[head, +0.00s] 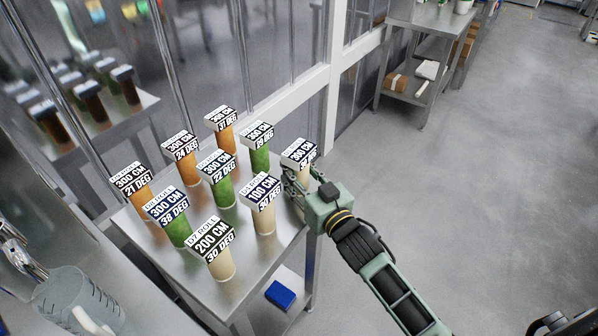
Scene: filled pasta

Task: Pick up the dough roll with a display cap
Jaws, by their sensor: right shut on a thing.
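Several upright dough rolls with labelled display caps stand in rows on a metal table (283,246). My right gripper (293,181) is at the table's right edge, shut on the cream dough roll with a display cap reading 300 CM (299,152). The gripper hides part of this roll, and I cannot tell whether it still touches the table. Two other cream rolls, capped 100 CM (264,219) and 200 CM (221,264), stand nearer. Green rolls (223,193) form the middle row and orange rolls (188,170) the left row.
A glass partition with a white frame (331,105) runs behind the table. A clear measuring jug (78,300) stands at lower left. A blue box (280,294) lies on the lower shelf. Another table (440,20) stands at the back. The floor at right is clear.

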